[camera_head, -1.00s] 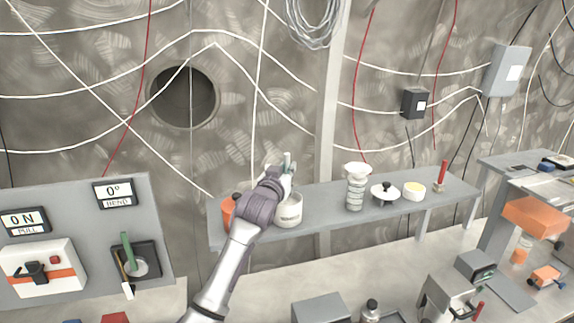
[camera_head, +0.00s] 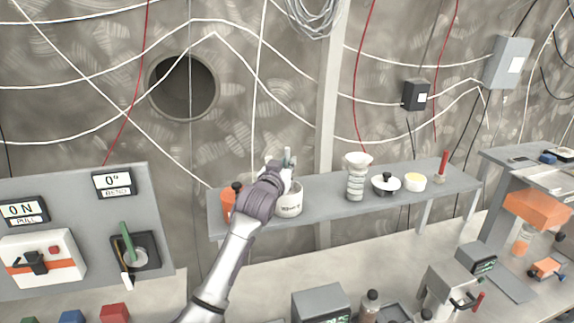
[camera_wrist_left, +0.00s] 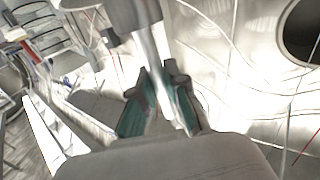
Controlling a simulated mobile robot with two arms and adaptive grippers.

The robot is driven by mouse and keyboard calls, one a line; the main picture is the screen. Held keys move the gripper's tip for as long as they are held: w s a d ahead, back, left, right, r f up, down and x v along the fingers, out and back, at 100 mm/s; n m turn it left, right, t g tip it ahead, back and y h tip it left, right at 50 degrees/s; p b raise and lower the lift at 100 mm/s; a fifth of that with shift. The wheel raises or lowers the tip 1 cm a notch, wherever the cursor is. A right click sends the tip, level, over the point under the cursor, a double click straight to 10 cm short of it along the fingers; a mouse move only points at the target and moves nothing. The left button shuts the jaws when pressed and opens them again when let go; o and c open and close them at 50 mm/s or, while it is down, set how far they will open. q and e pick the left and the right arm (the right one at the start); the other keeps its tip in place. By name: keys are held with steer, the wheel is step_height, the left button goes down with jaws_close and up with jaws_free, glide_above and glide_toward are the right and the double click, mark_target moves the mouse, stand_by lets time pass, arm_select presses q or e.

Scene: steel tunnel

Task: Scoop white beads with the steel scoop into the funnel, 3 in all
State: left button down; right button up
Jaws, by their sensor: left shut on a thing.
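My left gripper (camera_head: 287,172) is at the white labelled tub (camera_head: 290,205) on the grey shelf, over its rim in the picture. In the left wrist view its teal-padded fingers (camera_wrist_left: 160,105) are shut on a steel shaft, which looks like the handle of the steel scoop (camera_wrist_left: 150,50). A grey rounded part shows at that shaft's far end. The inside of the tub and any white beads are hidden. The white funnel (camera_head: 357,161) sits on top of a clear bottle (camera_head: 355,187), to the right of the tub. My right gripper is not seen.
An orange bottle (camera_head: 229,203) stands left of the tub, partly behind my arm. A switch panel (camera_head: 80,230) is at left.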

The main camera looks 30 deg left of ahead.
mark_target(286, 151)
arm_select(q)
step_height(286, 151, up, 2)
steer(key=shift+r+p, duration=0.1)
steer(key=shift+p, duration=0.55)
steer(key=shift+r, duration=0.8)
